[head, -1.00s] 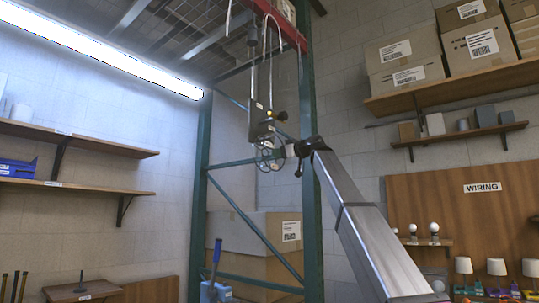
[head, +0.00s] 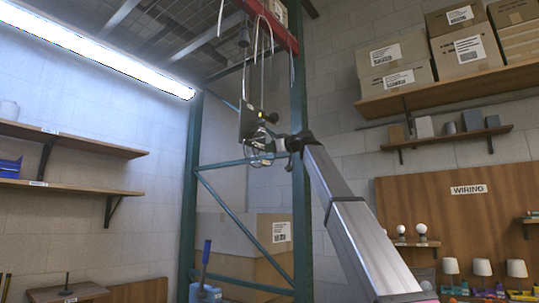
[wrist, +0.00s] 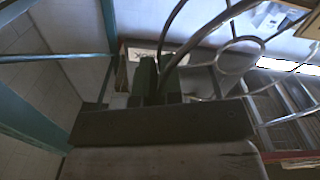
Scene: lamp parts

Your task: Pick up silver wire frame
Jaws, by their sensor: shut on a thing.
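The silver wire frame (head: 257,155) shows in the head view as small thin loops beside the end of my arm, raised well off the floor. In the wrist view its curved rods and rings (wrist: 244,58) spread from near the fingers to the right edge. My gripper (wrist: 158,80) is shut on the wire frame.
A teal rack post (head: 301,190) stands close to my arm, with a red beam (head: 272,18) and hanging cables above. Cardboard boxes (head: 235,235) sit behind. Wall shelves (head: 75,140) are at left. A wooden WIRING board (head: 440,220) is at right.

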